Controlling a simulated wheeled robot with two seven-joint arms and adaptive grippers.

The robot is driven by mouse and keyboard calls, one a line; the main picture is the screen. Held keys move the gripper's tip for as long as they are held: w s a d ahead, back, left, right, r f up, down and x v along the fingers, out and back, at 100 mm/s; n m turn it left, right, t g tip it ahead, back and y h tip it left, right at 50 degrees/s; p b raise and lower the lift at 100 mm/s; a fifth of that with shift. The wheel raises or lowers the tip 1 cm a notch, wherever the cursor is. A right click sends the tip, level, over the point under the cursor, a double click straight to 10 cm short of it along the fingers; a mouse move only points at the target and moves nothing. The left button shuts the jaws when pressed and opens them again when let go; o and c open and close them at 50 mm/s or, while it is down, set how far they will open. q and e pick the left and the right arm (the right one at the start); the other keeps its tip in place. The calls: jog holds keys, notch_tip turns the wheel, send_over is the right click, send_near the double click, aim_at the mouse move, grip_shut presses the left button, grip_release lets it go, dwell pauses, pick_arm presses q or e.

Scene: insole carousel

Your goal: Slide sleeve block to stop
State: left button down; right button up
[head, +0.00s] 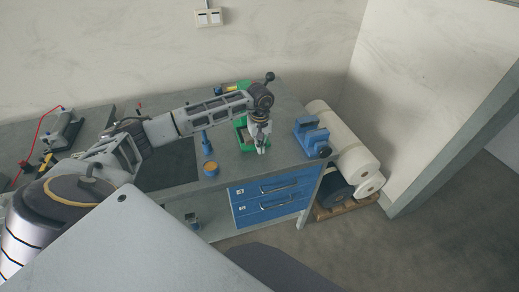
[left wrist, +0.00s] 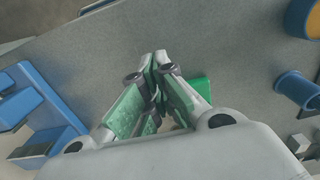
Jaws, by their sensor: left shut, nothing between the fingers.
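My left gripper (head: 261,150) is shut and empty, pointing down above the right part of the bench. In the left wrist view its fingertips (left wrist: 154,66) meet, with grey bench under them. A green fixture (head: 241,134) stands just left of the gripper and is partly hidden by it. A green piece of it shows beside the fingers in the left wrist view (left wrist: 201,90). I cannot tell which part is the sleeve block, or whether the fingers touch the fixture. My right gripper is not in view.
A blue fixture (head: 308,134) stands right of the gripper near the bench edge. A blue post (head: 206,143) and a blue cup with an orange top (head: 210,169) stand left. Blue drawers (head: 270,196) are below.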

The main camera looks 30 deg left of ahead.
pick_arm(q)
notch_tip(320, 180, up, 8)
jog(key=b, duration=0.1)
dwell(0.4)
